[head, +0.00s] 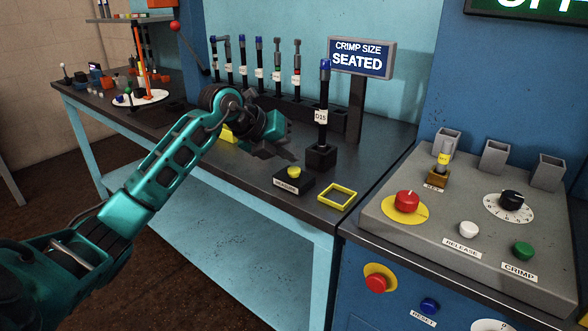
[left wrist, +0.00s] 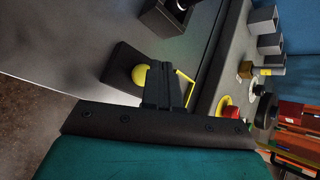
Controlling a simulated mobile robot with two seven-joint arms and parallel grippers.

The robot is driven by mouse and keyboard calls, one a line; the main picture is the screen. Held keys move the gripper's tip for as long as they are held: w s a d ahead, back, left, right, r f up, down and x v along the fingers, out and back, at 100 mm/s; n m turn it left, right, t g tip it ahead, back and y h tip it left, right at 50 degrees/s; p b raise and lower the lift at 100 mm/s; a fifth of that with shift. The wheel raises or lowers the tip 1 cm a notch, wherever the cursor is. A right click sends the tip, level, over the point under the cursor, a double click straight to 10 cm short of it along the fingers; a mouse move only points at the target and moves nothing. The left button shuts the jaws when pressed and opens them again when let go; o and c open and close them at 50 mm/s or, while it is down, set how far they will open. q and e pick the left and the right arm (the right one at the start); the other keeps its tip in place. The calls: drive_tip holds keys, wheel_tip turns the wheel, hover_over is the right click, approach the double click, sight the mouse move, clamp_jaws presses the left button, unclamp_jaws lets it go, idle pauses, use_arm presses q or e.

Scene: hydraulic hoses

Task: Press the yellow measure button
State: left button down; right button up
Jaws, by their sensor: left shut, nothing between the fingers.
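The yellow measure button (head: 294,172) is a small dome on a black box with a white label, near the front edge of the workbench. It also shows in the left wrist view (left wrist: 139,75), just left of the fingers. My left gripper (head: 288,154) is shut and empty, a little above and behind-left of the button in the head view. In the left wrist view its closed fingers (left wrist: 163,84) cover part of the button box's near side. They look apart from the button, but the exact gap is unclear. My right gripper is not in view.
A yellow square frame (head: 338,195) lies right of the button box. A hose labelled D15 (head: 321,115) stands upright behind it in a black block. A sign (head: 361,58) reads "CRIMP SIZE SEATED". The grey crimp console (head: 400,240) with several buttons is at right.

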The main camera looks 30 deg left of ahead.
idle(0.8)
use_arm(q)
drive_tip(key=shift+f, duration=0.15)
drive_tip(key=shift+f, duration=0.3)
idle(0.5)
